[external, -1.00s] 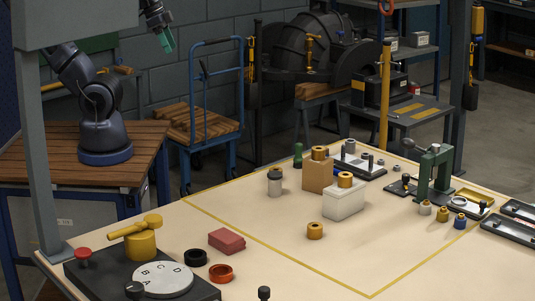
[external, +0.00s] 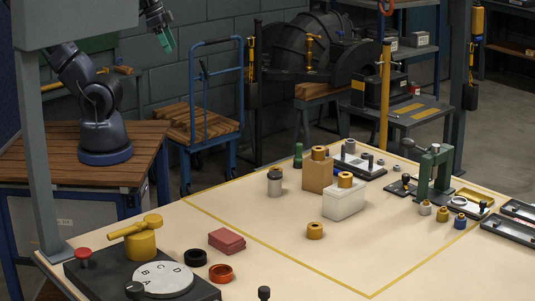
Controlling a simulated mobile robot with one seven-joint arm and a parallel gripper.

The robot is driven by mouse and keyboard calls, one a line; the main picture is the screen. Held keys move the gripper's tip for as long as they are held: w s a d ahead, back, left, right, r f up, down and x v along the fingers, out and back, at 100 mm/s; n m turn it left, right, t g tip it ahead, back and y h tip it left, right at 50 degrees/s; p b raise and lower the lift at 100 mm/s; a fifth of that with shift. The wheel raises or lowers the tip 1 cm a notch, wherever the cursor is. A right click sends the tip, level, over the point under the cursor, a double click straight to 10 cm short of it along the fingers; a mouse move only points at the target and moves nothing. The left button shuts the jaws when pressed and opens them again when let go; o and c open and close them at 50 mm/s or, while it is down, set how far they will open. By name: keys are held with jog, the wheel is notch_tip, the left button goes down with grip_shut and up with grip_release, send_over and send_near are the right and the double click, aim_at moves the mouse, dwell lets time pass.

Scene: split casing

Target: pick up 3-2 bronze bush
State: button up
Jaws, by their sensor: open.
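Several bronze-coloured bushes are in the external view, and no mark shows which one is 3-2. One bush (external: 315,230) stands alone on the bare table. Another bush (external: 345,179) sits on a white block (external: 343,203), and a third bush (external: 319,153) sits on a tan block (external: 317,176). A smaller brass-coloured piece (external: 442,214) stands near the green press. My gripper (external: 167,44), with green fingers, is high at the upper left, far from all of them. It is open and empty; its upper part is cut off by a grey beam.
A green press (external: 435,172) and dark trays (external: 509,229) stand at the right. A dial fixture (external: 150,270), red block (external: 227,240), black ring (external: 196,257) and orange ring (external: 221,273) are at the front left. The table inside the yellow outline is clear around the lone bush.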

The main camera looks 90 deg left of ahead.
jog(key=shift+o, duration=0.4)
jog(key=n+g, duration=0.5)
jog(key=n, duration=0.9)
send_over(276, 169)
notch_tip(276, 169, down, 28)
jog(key=f, duration=0.5)
jog(key=shift+d+f, duration=0.35)
jog(key=shift+f, duration=1.3)
jog(key=shift+d+f, duration=0.15)
jog(key=shift+f, duration=1.3)
jog(key=shift+c, duration=0.4)
